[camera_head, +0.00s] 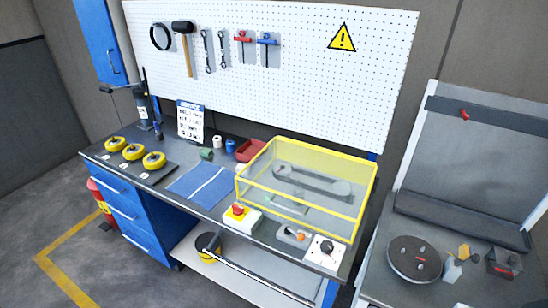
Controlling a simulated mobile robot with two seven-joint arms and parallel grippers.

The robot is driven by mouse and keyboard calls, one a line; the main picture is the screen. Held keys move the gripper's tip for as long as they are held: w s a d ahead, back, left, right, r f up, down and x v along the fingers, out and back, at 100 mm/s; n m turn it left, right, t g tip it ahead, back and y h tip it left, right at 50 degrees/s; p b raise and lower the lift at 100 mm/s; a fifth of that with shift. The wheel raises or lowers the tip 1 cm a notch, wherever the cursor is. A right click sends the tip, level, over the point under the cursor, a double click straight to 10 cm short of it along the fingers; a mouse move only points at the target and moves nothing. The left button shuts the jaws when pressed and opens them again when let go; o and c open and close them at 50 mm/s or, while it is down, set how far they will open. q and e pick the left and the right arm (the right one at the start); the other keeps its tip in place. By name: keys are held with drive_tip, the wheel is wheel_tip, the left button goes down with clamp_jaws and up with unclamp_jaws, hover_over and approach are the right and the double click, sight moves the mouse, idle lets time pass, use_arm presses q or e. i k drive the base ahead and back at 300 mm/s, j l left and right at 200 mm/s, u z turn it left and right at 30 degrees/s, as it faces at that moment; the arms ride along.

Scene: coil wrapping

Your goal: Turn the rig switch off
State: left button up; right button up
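A white square box with a dark rotary knob (326,248) sits at the front right corner of the workbench; it looks like the rig switch. The knob's exact setting is too small to read. Neither of my grippers is in view.
The workbench also holds several yellow coils (154,160), a blue mat (200,186) and a red bin (249,150). A pegboard with tools (290,70) stands behind. A second table with a round dark disc (414,258) is at right. Free floor (130,270) lies front left.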

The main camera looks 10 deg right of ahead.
sight(237, 210)
drive_tip(key=z, duration=0.15)
drive_tip(key=i+l+u, duration=0.35)
drive_tip(key=i, duration=0.25)
drive_tip(key=i+l+u, duration=0.35)
drive_tip(key=i, duration=0.25)
drive_tip(key=i+l+u, duration=0.35)
drive_tip(key=i+l, duration=0.2)
